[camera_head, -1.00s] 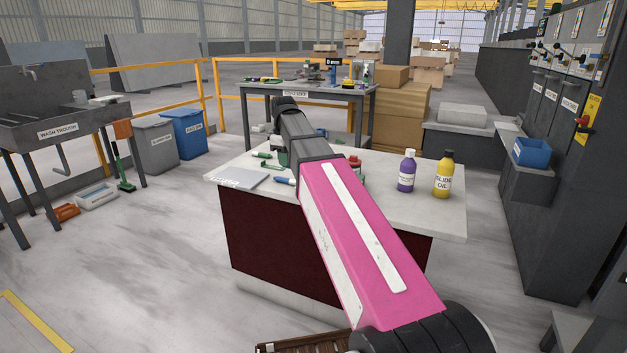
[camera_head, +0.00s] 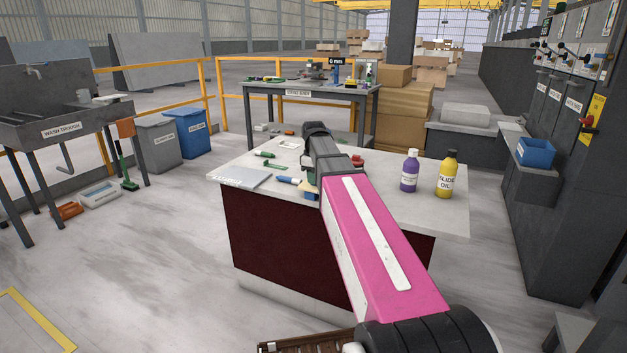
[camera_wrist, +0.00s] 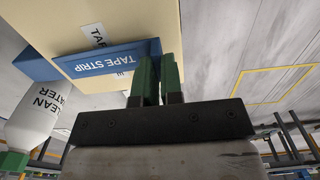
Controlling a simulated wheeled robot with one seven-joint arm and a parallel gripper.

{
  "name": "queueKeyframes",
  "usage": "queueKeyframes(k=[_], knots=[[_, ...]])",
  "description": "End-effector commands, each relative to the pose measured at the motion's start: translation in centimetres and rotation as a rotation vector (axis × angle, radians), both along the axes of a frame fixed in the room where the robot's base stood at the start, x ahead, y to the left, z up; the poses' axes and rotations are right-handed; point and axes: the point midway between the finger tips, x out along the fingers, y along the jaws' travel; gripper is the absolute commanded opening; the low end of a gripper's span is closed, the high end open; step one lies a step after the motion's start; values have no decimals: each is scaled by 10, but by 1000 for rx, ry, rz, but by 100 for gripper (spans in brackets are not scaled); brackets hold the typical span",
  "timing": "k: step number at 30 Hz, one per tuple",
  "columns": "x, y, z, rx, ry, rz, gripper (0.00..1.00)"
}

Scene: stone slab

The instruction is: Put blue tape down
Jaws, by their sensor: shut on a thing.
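In the wrist view my gripper (camera_wrist: 157,62) has its two green fingers close together with a narrow gap. It is shut on the blue tape, but the gripped part is thin and mostly hidden between the fingers. A blue face lettered "TAPE STRIP" (camera_wrist: 108,60) lies just left of the fingertips, against a tan block (camera_wrist: 130,22). I cannot tell whether this blue face is the held tape or part of the block. In the head view my arm reaches over the pale-topped bench (camera_head: 420,212) and hides the gripper.
A white "CLEAN WATER" bottle (camera_wrist: 35,115) stands close left of the gripper in the wrist view. On the bench are a purple bottle (camera_head: 409,172), a yellow oil bottle (camera_head: 446,176), a grey plate (camera_head: 240,178) and small green tools (camera_head: 265,154). The bench's right front is clear.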

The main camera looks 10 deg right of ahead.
Motion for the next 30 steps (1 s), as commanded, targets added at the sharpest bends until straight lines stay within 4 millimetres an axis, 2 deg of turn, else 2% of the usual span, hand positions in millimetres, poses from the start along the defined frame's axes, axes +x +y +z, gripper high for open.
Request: queueKeyframes(k=[12,15,25,30], knots=[[0,0,-7,-1,-1,0,0],[0,0,-7,0,-1,0,33],[0,0,-6,0,-1,0,33],[1,0,8,0,-2,0,33]])
